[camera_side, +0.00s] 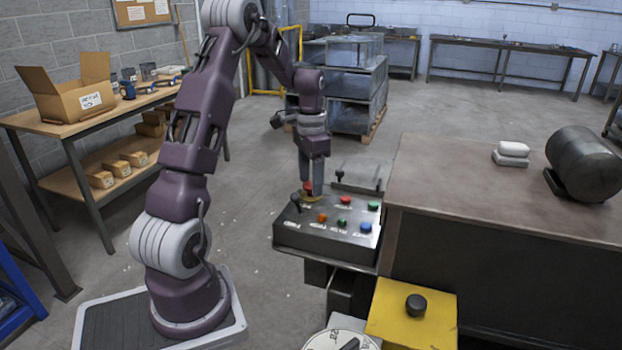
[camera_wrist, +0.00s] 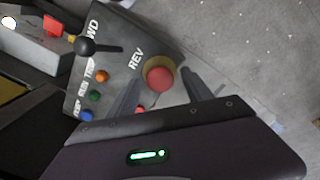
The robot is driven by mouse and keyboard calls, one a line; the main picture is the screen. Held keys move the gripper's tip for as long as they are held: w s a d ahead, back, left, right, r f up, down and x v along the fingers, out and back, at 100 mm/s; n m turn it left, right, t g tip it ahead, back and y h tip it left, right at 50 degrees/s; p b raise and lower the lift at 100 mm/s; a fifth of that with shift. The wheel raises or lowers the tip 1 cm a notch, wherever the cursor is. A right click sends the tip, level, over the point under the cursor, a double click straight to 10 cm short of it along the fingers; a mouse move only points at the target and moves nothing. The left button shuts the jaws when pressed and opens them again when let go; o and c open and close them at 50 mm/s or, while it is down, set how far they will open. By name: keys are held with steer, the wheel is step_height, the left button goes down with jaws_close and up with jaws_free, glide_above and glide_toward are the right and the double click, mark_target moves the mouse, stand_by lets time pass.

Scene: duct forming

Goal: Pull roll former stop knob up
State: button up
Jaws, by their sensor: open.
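The stop knob (camera_wrist: 158,75) is a round red mushroom knob on a yellow base, near the "REV" lettering in the wrist view. It also shows in the side view (camera_side: 308,186) at the back left of the dark control box (camera_side: 300,238), partly hidden by my gripper. My gripper (camera_side: 312,188) points down over the knob from above. In the wrist view my gripper (camera_wrist: 159,78) is open, with one finger on each side of the knob. Gaps show between the fingers and the knob. I cannot tell how far down the fingertips reach.
A lever with a black ball (camera_wrist: 85,46) stands on the box. Orange (camera_side: 322,217), green (camera_side: 374,206) and blue (camera_side: 365,228) buttons sit close by. A brown-topped bench (camera_side: 450,190) stands right of the box. A yellow box with a black knob (camera_side: 416,305) is in front.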

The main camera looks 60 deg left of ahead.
jaws_close()
stand_by(0.3)
steer(key=shift+r, duration=0.65)
jaws_free()
step_height(320, 180, up, 6)
steer(key=shift+r, duration=0.6)
